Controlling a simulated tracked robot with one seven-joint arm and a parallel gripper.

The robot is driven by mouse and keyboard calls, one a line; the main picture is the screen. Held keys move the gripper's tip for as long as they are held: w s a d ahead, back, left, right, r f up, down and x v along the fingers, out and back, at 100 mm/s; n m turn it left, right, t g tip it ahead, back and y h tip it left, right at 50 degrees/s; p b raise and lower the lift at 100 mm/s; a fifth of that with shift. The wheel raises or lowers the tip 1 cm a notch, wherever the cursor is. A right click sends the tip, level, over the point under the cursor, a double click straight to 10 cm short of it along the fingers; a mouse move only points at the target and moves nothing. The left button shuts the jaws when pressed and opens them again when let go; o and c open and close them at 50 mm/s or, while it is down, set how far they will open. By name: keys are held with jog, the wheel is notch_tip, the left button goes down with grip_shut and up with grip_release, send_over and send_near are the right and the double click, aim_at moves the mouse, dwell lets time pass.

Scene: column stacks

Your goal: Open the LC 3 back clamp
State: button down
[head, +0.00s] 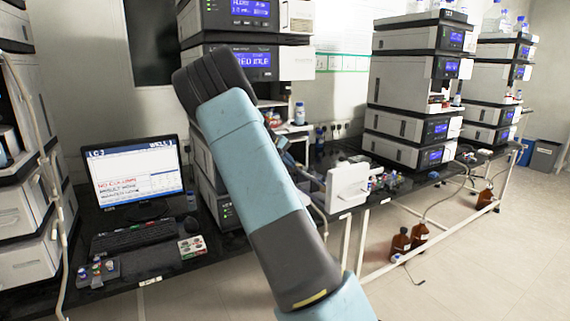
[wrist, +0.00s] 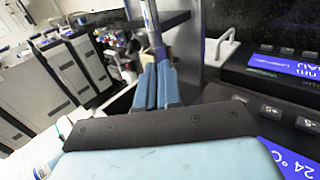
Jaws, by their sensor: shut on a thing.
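In the wrist view, my gripper (wrist: 157,70) has its two blue fingers close together, around a thin silver and blue rod (wrist: 151,22) that looks like a column. The rod stands nearly upright and leans slightly. It runs beside a dark instrument edge. I cannot make out the back clamp for certain; the fingers and rod hide what lies behind them. In the head view, my arm crosses the middle and covers much of the near instrument stack (head: 235,60). A small blue part of my gripper (head: 285,150) shows right of the arm.
A pale handle (wrist: 225,47) sticks out right of the fingers in the wrist view, near a blue display (wrist: 283,68). In the head view, a monitor (head: 133,175) stands left, a white panel (head: 347,186) right, and brown bottles (head: 401,243) on the floor. More instrument stacks (head: 415,95) stand right.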

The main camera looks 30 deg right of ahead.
aim_at(299, 165)
jog(key=shift+s+d+f, duration=0.1)
jog(key=shift+d, duration=0.05)
jog(key=shift+d+r+y, duration=0.3)
jog(key=shift+d+y, duration=0.15)
jog(key=shift+y, duration=0.6)
jog(key=shift+d+r+y, duration=0.25)
jog(key=shift+d+y, duration=0.2)
jog(key=shift+y, duration=0.6)
jog(key=d+y, duration=0.2)
jog(key=y, duration=0.3)
jog(key=shift+d+r, duration=0.1)
jog(key=shift+d, duration=0.3)
jog(key=y, duration=0.1)
jog(key=d+y, duration=0.1)
jog(key=y, duration=0.1)
jog(key=d+y, duration=0.1)
jog(key=shift+f+y, duration=0.3)
jog(key=shift+f, duration=0.05)
jog(key=shift+w+d+f+g+y, duration=0.15)
jog(key=shift+d+f+y, duration=0.15)
jog(key=shift+y, duration=0.6)
jog(key=shift+w+d+f+g+y, duration=0.15)
jog(key=shift+d+y, duration=0.15)
jog(key=shift+y, duration=0.6)
jog(key=shift+s+f, duration=0.1)
jog(key=c, duration=1.3)
grip_release()
